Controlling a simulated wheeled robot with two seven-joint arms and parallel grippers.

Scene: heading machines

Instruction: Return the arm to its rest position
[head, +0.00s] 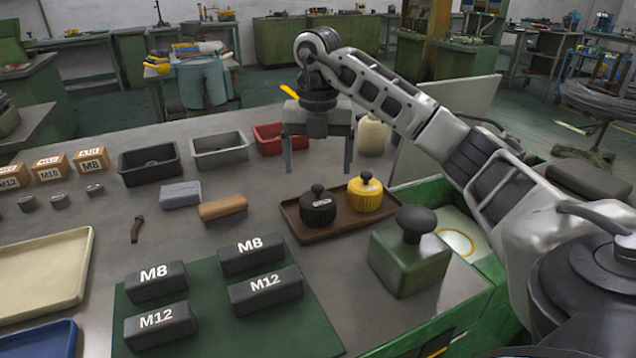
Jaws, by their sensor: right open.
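My right arm (470,150) comes in from the right edge and reaches over the back of the bench. My right gripper (318,160) hangs from it, pointing down. Its two fingers are apart with nothing between them. It is in the air in front of the red bin, behind the brown tray in the picture. My left gripper is not in the head view.
A brown tray (292,222) holds a black knob (317,208) and a yellow knob (365,193). A green block with a dark knob (408,262) stands right of it. Red (268,138), grey (220,149) and black (150,164) bins line the back. Labelled dark blocks sit on a green mat (228,325).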

